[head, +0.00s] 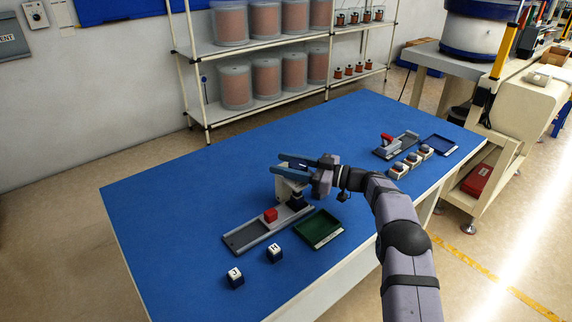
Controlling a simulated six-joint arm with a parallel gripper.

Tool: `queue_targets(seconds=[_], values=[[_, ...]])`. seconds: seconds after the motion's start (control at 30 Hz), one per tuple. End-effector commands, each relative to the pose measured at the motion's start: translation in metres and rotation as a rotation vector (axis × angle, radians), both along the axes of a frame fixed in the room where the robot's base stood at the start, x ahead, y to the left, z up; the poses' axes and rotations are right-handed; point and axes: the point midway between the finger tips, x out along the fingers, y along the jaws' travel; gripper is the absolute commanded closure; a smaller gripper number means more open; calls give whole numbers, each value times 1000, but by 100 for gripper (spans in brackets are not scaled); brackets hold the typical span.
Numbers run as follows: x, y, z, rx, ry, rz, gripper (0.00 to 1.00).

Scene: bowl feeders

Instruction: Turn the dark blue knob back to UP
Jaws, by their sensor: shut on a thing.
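My gripper (288,166) is at the top of a white post on the left grey fixture (244,238). Its two fingers point left, one above the other in the picture, around a part they mostly hide. I take that part to be the dark blue knob, but its pointer and any UP mark are too small or hidden to read. A dark blue piece (297,203) shows under my gripper beside the white post (282,190). A red block (270,214) sits on the same fixture.
A green tray (318,229) lies right of the fixture. Two lettered cubes (235,278) (274,252) stand in front. At the back right are a red-handled fixture (388,140), several small white boxes (398,170) and a blue tray (439,145). The table's left side is clear.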

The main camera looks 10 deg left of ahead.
Motion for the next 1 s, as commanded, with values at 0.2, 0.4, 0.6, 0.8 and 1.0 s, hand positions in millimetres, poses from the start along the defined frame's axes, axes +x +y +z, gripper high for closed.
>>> queue_targets(seconds=[0.2,0.4,0.6,0.8,1.0], values=[[-1,0,3,-1,-3,26,80],[-1,0,3,-2,-3,26,80],[-1,0,2,-2,-2,25,39],[-1,0,1,-3,0,25,39],[-2,-10,0,-3,0,23,39]])
